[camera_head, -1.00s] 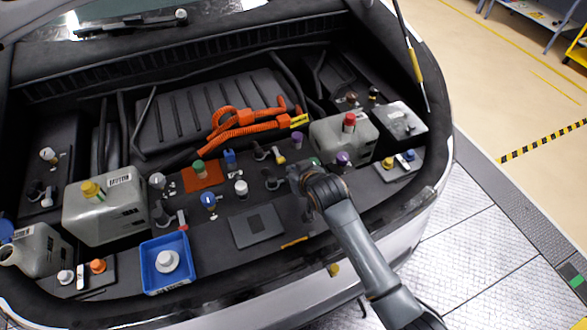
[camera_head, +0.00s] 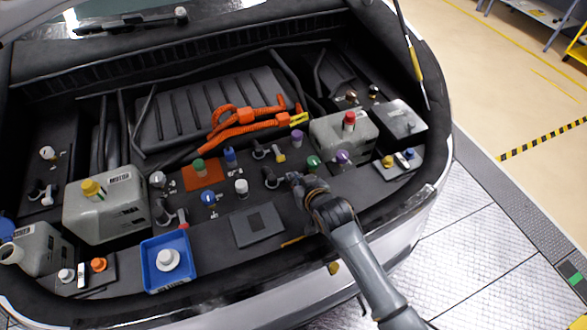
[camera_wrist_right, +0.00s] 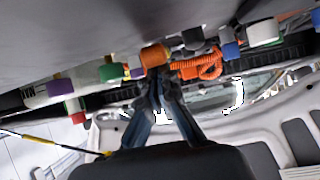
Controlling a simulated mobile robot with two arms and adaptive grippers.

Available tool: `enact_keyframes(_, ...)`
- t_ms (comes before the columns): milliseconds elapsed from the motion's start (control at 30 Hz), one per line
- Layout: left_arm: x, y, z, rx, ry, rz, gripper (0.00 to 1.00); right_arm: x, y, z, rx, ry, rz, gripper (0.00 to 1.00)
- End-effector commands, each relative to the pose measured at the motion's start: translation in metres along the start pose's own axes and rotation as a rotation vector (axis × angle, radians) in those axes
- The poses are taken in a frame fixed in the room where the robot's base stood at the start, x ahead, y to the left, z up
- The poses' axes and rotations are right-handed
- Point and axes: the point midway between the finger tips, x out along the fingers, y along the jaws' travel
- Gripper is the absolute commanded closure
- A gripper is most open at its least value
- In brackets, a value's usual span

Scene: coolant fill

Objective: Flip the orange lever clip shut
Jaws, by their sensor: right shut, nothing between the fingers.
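My right gripper (camera_head: 296,180) is over the dark deck, just right of a dark fitting (camera_head: 270,178). In the right wrist view my right gripper (camera_wrist_right: 157,80) has its fingers together, with nothing held between them. An orange piece (camera_wrist_right: 153,55), which looks like the end of the orange lever clip, is right at the fingertips there. I cannot tell whether it is touched or how far the lever is turned. In the head view the gripper hides that orange end. My left gripper is not in view.
A green cap (camera_head: 313,163) and a purple cap (camera_head: 343,157) stand close behind my gripper. A yellow-tipped lever fitting (camera_head: 280,157) and a white cap (camera_head: 241,187) are nearby. A flat dark panel (camera_head: 258,225) lies front left. A blue tray (camera_head: 150,282) stands further left.

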Motion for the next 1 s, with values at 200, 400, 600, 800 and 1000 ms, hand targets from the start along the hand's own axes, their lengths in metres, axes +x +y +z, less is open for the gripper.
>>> enact_keyframes(200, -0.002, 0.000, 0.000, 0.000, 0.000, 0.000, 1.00, 0.003, 0.000, -0.006, 0.000, 0.001, 0.000, 1.00)
enact_keyframes(400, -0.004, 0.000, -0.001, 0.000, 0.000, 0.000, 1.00, 0.008, 0.000, -0.013, 0.000, 0.000, 0.000, 1.00)
enact_keyframes(600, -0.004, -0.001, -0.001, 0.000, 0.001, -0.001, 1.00, 0.009, 0.000, -0.014, 0.000, 0.000, 0.000, 1.00)
enact_keyframes(800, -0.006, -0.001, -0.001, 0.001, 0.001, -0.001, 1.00, 0.007, 0.000, -0.017, 0.000, 0.000, 0.000, 1.00)
enact_keyframes(1000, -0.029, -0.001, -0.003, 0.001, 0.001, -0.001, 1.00, 0.001, 0.005, -0.042, 0.002, 0.001, 0.002, 1.00)
